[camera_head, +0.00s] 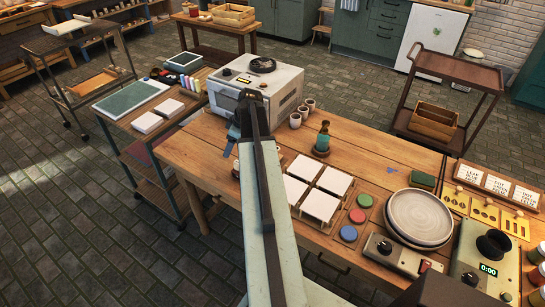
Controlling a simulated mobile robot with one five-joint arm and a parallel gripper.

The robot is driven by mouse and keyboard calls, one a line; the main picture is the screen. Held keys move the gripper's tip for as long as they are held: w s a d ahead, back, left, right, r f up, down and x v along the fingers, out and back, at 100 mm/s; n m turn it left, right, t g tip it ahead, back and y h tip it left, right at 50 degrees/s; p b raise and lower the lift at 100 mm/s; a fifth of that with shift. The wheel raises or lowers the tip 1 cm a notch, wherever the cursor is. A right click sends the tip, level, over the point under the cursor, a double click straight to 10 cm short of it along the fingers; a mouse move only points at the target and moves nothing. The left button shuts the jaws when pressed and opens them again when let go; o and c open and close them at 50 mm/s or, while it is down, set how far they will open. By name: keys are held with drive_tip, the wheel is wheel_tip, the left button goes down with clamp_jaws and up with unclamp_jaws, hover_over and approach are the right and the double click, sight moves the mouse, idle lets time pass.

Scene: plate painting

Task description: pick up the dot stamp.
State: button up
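I cannot pick out the dot stamp for sure. Small knob-like handles stand on yellow plates (484,214) with cut-out shapes at the right of the wooden table, in front of white cards with print (497,187). Three round pads lie left of the grey plate (419,217): red (357,216), green (365,200) and blue (349,233). My arm reaches up from the bottom middle over the table. A small blue part shows beside its far end, perhaps part of my gripper (234,131); its fingers are not clear. The plates with the handles are far to its right.
Four-sided white tiles (335,180) on stands, a dark green bottle (322,138) and small cups (296,119) stand on the table. A white oven-like box (280,85) is behind. A timer box (478,262) and control box (395,251) are at the right front.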

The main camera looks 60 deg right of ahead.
sight(279, 149)
drive_tip(key=s+d+m, duration=0.1)
drive_tip(key=s+d, duration=0.3)
drive_tip(key=s, duration=0.1)
drive_tip(key=s+d+m+h, duration=0.1)
drive_tip(key=s+d, duration=0.3)
drive_tip(key=s, duration=0.1)
drive_tip(key=s+d+m, duration=0.1)
drive_tip(key=s+d, duration=0.4)
drive_tip(key=s, duration=0.1)
drive_tip(key=shift+d+m, duration=0.1)
drive_tip(key=shift+m, duration=0.2)
drive_tip(key=b+x, duration=0.2)
drive_tip(key=shift+w+f+b, duration=0.1)
drive_tip(key=shift+f+b, duration=0.2)
drive_tip(key=shift+f, duration=0.05)
drive_tip(key=shift+w, duration=0.15)
drive_tip(key=b+x, duration=0.5)
drive_tip(key=shift+s+a+f, duration=0.15)
drive_tip(key=shift+s+a, duration=0.15)
drive_tip(key=shift+a, duration=0.1)
drive_tip(key=shift+w+f, duration=0.15)
drive_tip(key=shift+f, duration=0.05)
drive_tip(key=shift+r, duration=0.2)
clamp_jaws()
